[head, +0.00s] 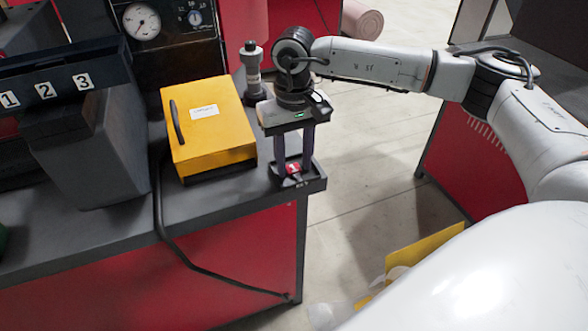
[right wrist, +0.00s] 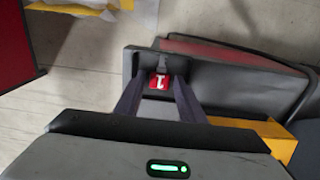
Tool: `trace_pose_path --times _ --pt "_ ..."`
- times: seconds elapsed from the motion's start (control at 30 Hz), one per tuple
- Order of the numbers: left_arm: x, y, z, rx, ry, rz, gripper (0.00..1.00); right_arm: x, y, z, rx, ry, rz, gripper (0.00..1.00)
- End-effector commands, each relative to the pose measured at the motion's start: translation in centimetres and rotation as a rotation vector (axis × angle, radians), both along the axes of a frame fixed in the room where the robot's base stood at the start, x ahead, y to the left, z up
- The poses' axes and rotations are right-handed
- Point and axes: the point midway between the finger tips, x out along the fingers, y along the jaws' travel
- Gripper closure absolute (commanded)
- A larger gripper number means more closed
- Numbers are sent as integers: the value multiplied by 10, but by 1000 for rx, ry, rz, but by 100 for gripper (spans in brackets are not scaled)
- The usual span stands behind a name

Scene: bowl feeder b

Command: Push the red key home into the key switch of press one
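The red key (head: 292,169) with a white mark sits low at the front right corner of the bench, over a small dark switch base (head: 297,182). My right gripper (head: 293,170) points down there, with one finger on each side of the key. The fingers stand apart, and I cannot tell whether either touches the key. In the right wrist view the red key (right wrist: 158,82) shows between the far ends of the fingers (right wrist: 159,86). How deep the key sits in the switch is not clear. My left gripper is not in view.
A yellow box (head: 208,125) with a black handle stands left of the gripper. A numbered bin (head: 85,140) is farther left. A black cable (head: 165,215) hangs over the bench front.

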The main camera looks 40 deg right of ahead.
Motion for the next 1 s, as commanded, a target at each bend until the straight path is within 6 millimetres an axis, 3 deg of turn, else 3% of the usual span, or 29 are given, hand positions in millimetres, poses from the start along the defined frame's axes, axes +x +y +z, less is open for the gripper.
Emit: trace_pose_path --times 0.17,0.33,0.67,1.0 --pt "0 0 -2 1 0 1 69 0 0 -2 0 1 0 66" --pt "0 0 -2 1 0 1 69 0 0 -2 0 1 0 94" --pt "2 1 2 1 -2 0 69 1 0 4 1 -2 0 95" --pt "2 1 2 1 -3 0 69 1 0 69 1 -3 0 95"
